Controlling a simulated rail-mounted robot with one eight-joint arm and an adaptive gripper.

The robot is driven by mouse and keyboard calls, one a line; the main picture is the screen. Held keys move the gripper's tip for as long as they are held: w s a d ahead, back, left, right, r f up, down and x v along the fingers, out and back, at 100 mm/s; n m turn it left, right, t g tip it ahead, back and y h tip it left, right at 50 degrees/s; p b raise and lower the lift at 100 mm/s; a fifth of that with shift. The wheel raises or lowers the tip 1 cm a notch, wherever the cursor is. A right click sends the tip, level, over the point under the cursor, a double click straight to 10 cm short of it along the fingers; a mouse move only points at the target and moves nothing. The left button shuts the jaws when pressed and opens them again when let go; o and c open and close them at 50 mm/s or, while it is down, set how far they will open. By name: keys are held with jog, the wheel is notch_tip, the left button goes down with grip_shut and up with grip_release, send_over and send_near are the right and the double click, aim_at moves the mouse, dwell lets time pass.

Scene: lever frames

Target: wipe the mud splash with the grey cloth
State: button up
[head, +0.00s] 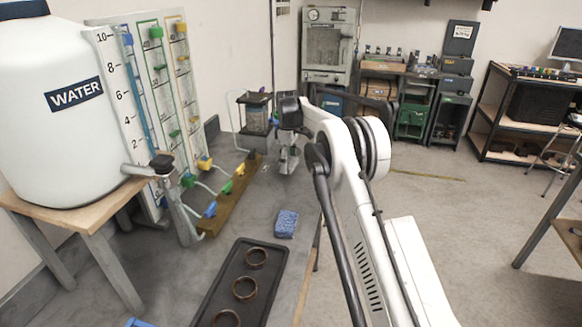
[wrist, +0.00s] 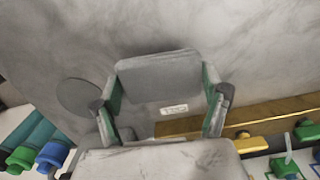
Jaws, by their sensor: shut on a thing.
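My gripper (wrist: 162,92) has its two fingers on either side of a grey, pad-like thing (wrist: 158,72), which looks like the grey cloth. The fingers are shut on it, well apart from each other. In the head view my gripper (head: 288,160) points down over the grey worktop, right of the wooden beam, and the cloth is hard to make out. A flat, dark grey round patch (wrist: 78,97) lies on the surface left of the fingers in the wrist view. I cannot tell whether it is the mud splash; no brown splash shows clearly in either view.
A wooden beam with coloured valves (head: 232,188) runs left of my gripper. A blue sponge (head: 286,224) and a dark tray with rings (head: 268,262) lie nearer. A white water tank (head: 60,140) stands left. A small caged device (head: 256,115) is close behind my gripper.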

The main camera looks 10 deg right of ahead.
jog(key=shift+s+r, duration=0.1)
jog(key=shift+r, duration=0.5)
jog(key=shift+r+p, duration=1.05)
jog(key=shift+r, duration=1.3)
